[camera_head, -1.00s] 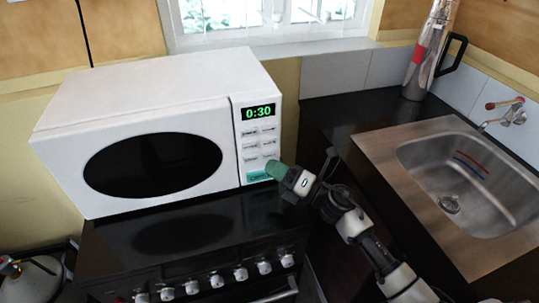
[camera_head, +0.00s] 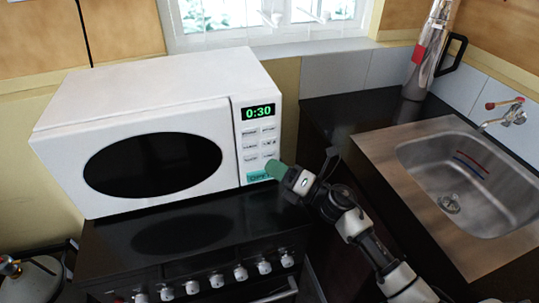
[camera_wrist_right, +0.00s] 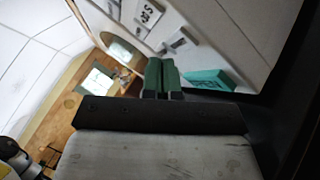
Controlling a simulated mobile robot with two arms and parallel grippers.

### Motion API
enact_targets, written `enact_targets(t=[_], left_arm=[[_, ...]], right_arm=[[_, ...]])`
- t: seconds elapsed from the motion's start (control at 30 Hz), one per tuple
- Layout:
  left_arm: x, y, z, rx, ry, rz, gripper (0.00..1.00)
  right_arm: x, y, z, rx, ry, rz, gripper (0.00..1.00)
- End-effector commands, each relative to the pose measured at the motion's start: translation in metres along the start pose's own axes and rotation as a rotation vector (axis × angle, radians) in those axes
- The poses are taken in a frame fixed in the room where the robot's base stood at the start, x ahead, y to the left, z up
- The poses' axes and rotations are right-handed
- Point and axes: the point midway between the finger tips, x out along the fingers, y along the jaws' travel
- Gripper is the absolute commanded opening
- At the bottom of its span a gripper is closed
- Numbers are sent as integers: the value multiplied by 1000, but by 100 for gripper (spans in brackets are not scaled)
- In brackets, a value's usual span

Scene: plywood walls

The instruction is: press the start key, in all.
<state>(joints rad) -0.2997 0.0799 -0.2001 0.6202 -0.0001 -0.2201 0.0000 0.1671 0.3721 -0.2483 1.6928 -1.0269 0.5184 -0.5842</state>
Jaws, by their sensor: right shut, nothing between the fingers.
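A white microwave (camera_head: 160,90) stands on the black stove top, its door shut. Its green display (camera_head: 258,112) reads 0:30. Below the display is a keypad of small pale keys (camera_head: 259,142), with a teal open key (camera_head: 259,177) at the bottom. My right gripper (camera_head: 277,170) is shut and empty, its green fingertips at the lower right of the keypad, close to the teal key. Whether they touch the panel cannot be told. The right wrist view shows the shut fingers (camera_wrist_right: 161,75), pale keys (camera_wrist_right: 178,42) and the teal key (camera_wrist_right: 210,80). My left gripper is not in view.
The stove (camera_head: 190,235) has a row of knobs along its front. To the right are a dark counter (camera_head: 340,105), a steel sink (camera_head: 470,185) with a tap, and a tall metal flask (camera_head: 425,60). A window is behind.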

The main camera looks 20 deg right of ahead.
Motion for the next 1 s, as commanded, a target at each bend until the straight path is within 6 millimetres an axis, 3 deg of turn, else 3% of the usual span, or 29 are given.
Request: enact_targets(t=[1.0], left_arm=[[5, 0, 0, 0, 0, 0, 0]], right_arm=[[9, -6, 6, 0, 0, 0, 0]])
